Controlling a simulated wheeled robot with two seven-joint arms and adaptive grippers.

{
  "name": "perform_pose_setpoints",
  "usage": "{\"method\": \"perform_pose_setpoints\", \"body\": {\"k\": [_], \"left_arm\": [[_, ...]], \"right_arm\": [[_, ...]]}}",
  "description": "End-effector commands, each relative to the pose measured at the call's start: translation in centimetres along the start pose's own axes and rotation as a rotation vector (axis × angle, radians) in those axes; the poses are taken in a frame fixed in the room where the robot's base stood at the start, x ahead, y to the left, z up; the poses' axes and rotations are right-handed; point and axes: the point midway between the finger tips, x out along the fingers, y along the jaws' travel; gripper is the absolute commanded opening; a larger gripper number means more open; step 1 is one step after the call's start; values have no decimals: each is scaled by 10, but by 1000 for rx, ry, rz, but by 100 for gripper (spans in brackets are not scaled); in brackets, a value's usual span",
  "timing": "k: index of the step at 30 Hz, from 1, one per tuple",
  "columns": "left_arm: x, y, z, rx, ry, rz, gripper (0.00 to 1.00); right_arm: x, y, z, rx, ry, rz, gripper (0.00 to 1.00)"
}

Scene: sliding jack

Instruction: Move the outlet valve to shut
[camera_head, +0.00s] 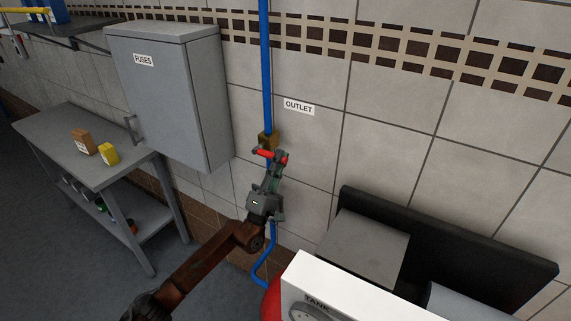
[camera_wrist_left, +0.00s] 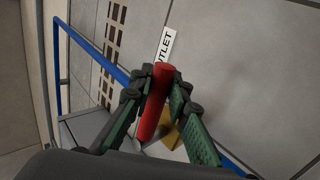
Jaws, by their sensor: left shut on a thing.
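The outlet valve is on the blue vertical pipe, under the OUTLET label (camera_head: 299,106). Its brass body (camera_head: 267,139) sits in line with the pipe. Its red handle (camera_head: 263,153) lies roughly crosswise to the pipe in the head view, just below the body. My left gripper (camera_head: 273,163) reaches up to it from below. In the left wrist view the red handle (camera_wrist_left: 152,103) runs between the two fingers of the left gripper (camera_wrist_left: 161,84), which are shut on it. The fingers hide part of the handle in the head view. My right gripper is not in view.
A grey fuse cabinet (camera_head: 205,95) hangs left of the pipe. A grey bench (camera_head: 62,140) with small boxes stands below it. A white TANK panel (camera_head: 350,299) and a grey box (camera_head: 362,247) stand at lower right. The tiled wall right of the valve is clear.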

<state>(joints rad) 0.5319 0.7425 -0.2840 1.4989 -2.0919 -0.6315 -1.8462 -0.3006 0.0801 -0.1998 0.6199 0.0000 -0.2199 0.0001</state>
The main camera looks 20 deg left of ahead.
Motion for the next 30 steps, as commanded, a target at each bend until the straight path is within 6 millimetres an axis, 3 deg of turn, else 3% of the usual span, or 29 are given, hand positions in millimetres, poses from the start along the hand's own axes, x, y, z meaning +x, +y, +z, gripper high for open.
{"method": "perform_pose_setpoints", "body": {"k": [18, 19, 26, 30], "left_arm": [[2, 2, -5, 34, -21, 8, 0], [2, 2, -5, 34, -22, 8, 17], [1, 0, -2, 30, -26, 6, 33], [0, 0, -1, 29, -27, 5, 34]], "right_arm": [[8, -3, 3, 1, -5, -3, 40], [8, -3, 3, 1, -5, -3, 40], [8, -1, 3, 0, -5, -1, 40], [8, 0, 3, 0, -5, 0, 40]]}}
